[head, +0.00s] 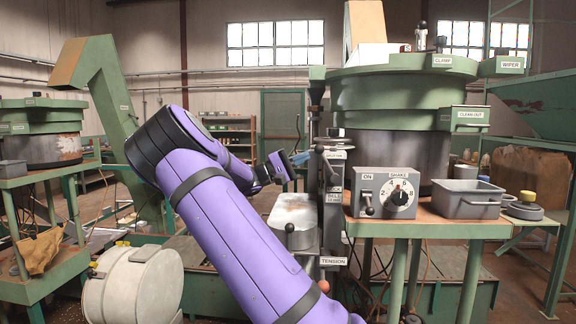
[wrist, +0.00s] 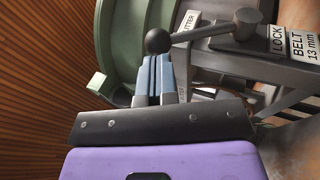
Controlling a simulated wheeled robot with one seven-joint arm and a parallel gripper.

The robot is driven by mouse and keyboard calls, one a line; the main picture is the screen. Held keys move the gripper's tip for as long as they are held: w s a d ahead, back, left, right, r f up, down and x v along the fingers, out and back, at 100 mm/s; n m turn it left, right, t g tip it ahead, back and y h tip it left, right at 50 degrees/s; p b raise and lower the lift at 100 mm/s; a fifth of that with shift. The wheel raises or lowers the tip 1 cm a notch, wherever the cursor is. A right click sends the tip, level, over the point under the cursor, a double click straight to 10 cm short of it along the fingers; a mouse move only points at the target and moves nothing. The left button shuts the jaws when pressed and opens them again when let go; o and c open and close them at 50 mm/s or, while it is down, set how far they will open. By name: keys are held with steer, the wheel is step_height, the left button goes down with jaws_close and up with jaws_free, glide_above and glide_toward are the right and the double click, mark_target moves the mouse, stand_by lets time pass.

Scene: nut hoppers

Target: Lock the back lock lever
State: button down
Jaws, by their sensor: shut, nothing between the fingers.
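A lock lever (wrist: 200,33) shows in the wrist view, a metal rod with a dark ball knob (wrist: 158,40) at its left end and a round pivot hub at its right. A LOCK label (wrist: 277,39) is beside the hub. My gripper (wrist: 157,58) has its blue fingers shut and empty, with the tips right at the knob; I cannot tell whether they touch. In the head view my gripper (head: 300,157) is left of the black-knobbed lever (head: 327,166) on the labelled upright. Whether this is the back lever is not clear from the labels.
The control box (head: 384,192) and a grey bin (head: 468,199) stand on the bench to the right. A metal tray (head: 295,212) is below my gripper, and a pale drum (head: 133,284) stands at lower left.

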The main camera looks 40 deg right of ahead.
mark_target(325, 159)
steer(key=shift+x, duration=0.85)
steer(key=shift+r, duration=0.1)
steer(key=shift+s+d+r+m+t+y, duration=0.4)
steer(key=shift+s+d+r+t+y, duration=0.45)
steer(key=shift+y, duration=0.45)
steer(key=s+d+r+t+y, duration=0.1)
steer(key=s+t+y, duration=0.1)
steer(key=shift+s+d+r+m+y, duration=0.25)
steer(key=shift+d+r+m+y, duration=0.05)
steer(key=shift+d+r+y, duration=0.1)
steer(key=shift+s+d+r+t+y, duration=0.2)
steer(key=shift+s+d+t+y, duration=0.6)
steer(key=shift+t, duration=0.25)
steer(key=shift+s+d+f+m+t+y, duration=0.1)
steer(key=shift+s+d+m+t+y, duration=0.2)
steer(key=shift+s+d+t+y, duration=0.6)
steer(key=shift+s+a, duration=0.1)
steer(key=shift+a, duration=0.05)
